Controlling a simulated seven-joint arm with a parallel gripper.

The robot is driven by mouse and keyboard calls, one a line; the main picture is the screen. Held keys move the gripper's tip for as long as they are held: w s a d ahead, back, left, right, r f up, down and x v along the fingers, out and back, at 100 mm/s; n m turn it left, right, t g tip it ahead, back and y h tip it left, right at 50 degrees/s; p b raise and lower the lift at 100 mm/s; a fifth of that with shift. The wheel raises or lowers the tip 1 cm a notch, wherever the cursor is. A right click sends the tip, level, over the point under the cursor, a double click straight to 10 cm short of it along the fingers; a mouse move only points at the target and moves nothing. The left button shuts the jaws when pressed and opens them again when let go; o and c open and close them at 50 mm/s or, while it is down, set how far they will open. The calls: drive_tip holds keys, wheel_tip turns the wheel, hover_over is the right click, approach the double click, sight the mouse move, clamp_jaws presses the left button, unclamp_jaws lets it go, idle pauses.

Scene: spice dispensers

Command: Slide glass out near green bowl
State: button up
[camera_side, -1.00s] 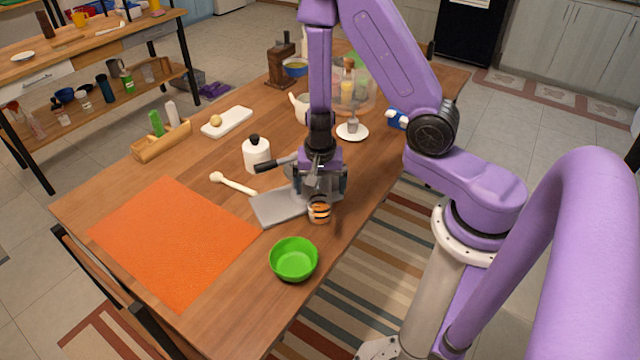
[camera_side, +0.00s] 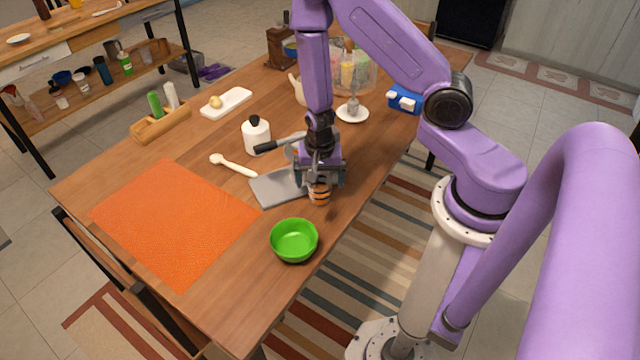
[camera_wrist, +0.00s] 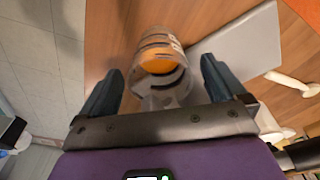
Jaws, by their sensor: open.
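The glass (camera_wrist: 158,65) has dark stripes and something orange inside. In the wrist view it lies between the two open fingers of my gripper (camera_wrist: 160,85), apart from both. In the side view the glass (camera_side: 319,192) shows just below my gripper (camera_side: 320,178), at the right edge of the grey board, and its upper part is hidden by the gripper. The green bowl (camera_side: 294,240) sits empty on the table, nearer the camera than the glass, with bare wood between them.
A grey board (camera_side: 277,187) is left of the glass. An orange mat (camera_side: 175,222), a white spoon (camera_side: 233,166) and a white jar (camera_side: 256,135) lie further left. A saucer (camera_side: 352,113) is behind. The table's right edge is close to the glass.

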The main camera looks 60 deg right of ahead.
drive_tip(key=shift+w+d+f, duration=0.1)
drive_tip(key=shift+d+f, duration=0.05)
drive_tip(key=shift+f, duration=1.15)
drive_tip(key=c, duration=1.3)
